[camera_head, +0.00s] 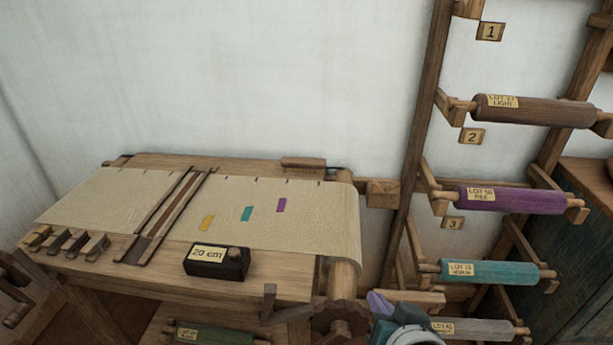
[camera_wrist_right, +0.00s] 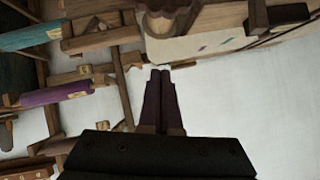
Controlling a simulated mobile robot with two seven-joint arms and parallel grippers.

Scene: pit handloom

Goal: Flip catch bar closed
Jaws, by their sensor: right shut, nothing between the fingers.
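My right gripper (camera_head: 378,301) is at the loom's front right corner, just right of the toothed wooden wheel (camera_head: 341,318). In the right wrist view its two dark fingers (camera_wrist_right: 160,75) lie together, shut and empty. The wheel also shows in the right wrist view (camera_wrist_right: 166,20), beyond the fingertips and apart from them. A short upright wooden bar (camera_head: 268,302) stands left of the wheel and may be the catch bar; it seems to show in the right wrist view (camera_wrist_right: 258,16). I cannot tell its exact position against the teeth. My left gripper is out of view.
The loom table (camera_head: 190,281) carries cloth (camera_head: 250,205) and a black block marked 20 cm (camera_head: 216,262). A rack on the right holds several yarn rolls; the teal roll (camera_head: 488,271) and a pale one (camera_head: 475,329) are close to my right gripper.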

